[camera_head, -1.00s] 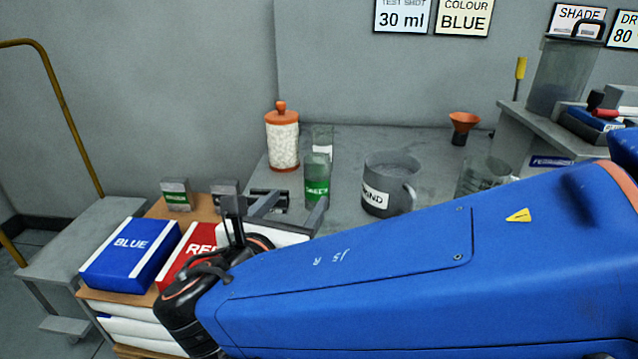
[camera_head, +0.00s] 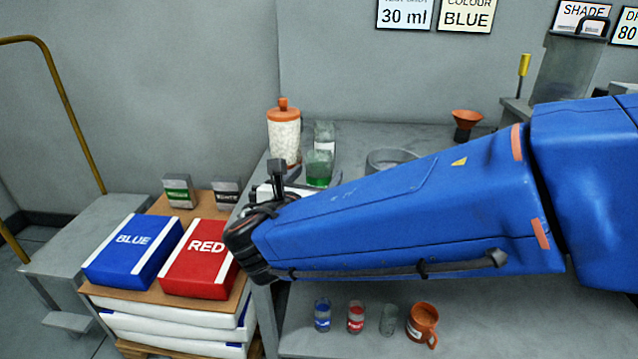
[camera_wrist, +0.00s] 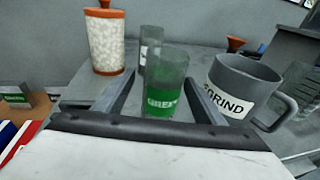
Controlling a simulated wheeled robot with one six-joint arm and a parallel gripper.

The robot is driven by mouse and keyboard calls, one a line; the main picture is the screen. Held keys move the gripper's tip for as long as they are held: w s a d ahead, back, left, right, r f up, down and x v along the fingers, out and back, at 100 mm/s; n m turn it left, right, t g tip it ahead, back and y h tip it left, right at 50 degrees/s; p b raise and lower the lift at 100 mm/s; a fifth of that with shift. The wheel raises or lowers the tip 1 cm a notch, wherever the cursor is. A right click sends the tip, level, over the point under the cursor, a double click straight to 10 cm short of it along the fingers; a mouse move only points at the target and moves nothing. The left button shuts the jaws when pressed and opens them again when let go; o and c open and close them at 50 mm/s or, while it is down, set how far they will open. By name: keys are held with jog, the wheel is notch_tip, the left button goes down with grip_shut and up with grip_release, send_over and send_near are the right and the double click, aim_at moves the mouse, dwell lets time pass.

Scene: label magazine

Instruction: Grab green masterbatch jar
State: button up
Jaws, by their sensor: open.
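The green masterbatch jar (camera_wrist: 165,90) is a clear jar with green contents and a green label, standing upright on the bench in the wrist view. It sits between the two open fingers of my gripper (camera_wrist: 160,103), with a visible gap on the finger sides. In the head view the jar (camera_head: 319,168) shows behind my gripper (camera_head: 305,180), and its lower part is partly hidden by the gripper and arm. I cannot tell from these views whether a finger touches it.
A white-filled canister with orange lid (camera_head: 284,135) stands left of the jar, and a clear jar (camera_head: 324,137) stands just behind. A grey GRIND mug (camera_wrist: 240,90) is close on the right.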

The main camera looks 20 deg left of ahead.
jog(key=shift+w+d+f, duration=0.1)
jog(key=shift+w+f, duration=0.05)
jog(key=shift+w, duration=0.7)
jog(key=shift+w+f, duration=0.2)
jog(key=shift+w, duration=0.7)
jog(key=shift+w+d+f, duration=0.1)
jog(key=shift+w+f, duration=0.05)
jog(key=shift+w, duration=0.7)
jog(key=shift+a, duration=0.1)
jog(key=shift+c, duration=0.4)
